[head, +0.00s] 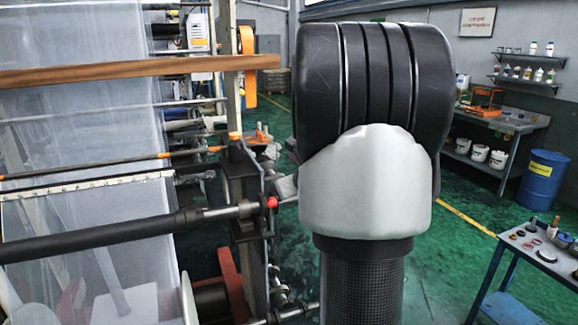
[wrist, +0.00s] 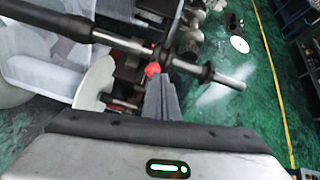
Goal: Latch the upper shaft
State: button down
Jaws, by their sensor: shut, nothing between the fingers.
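The upper shaft (head: 105,238) is a dark roller with a bare metal end, running in from the left to a black upright bracket (head: 243,185). A red knob (head: 271,202) sits at the bracket beside the shaft end. In the wrist view the upper shaft (wrist: 75,22) crosses the top, and its metal end passes the red knob (wrist: 152,69). My gripper (wrist: 157,84) is shut and empty, its fingertips just below the knob in that picture. I cannot tell whether they touch it. In the head view my arm hides most of the gripper.
A translucent film web (head: 85,120) hangs at the left, under a wooden bar (head: 140,68). A white disc (wrist: 95,82) and lower metal rods lie near the bracket. A small blue table (head: 522,250) and a blue drum (head: 543,180) stand right. Green floor (head: 460,285) lies open between.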

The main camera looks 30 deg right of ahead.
notch_tip(320, 180, up, 7)
jog(key=shift+w+d, duration=0.15)
jog(key=shift+d, duration=0.2)
jog(key=shift+a, duration=0.1)
dwell(0.3)
